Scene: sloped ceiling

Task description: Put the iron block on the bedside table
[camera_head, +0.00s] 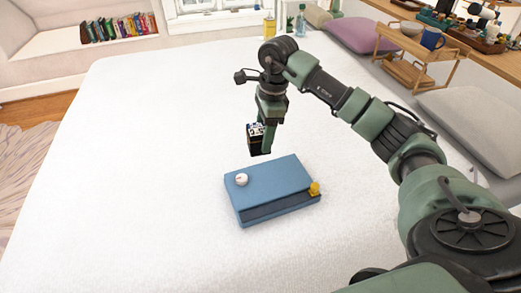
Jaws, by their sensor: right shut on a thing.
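My right gripper (263,128) hangs down from its arm near the middle of the head view. It is shut on a small dark block (257,143) with a pale, silvery top, which looks like the iron block. The block is upright, just behind and above a flat blue box (270,178) on the white surface. I cannot tell the exact gap between the block and the box. Nothing in view is clearly the bedside table. My left gripper is not in view.
A white round item (241,179) sits on the blue box, and a yellow figure (315,188) is at its right corner. The broad white bed-like surface (130,180) is clear on the left. Back right are cushions (363,35) and a wooden stand (412,73) with a blue mug (432,39).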

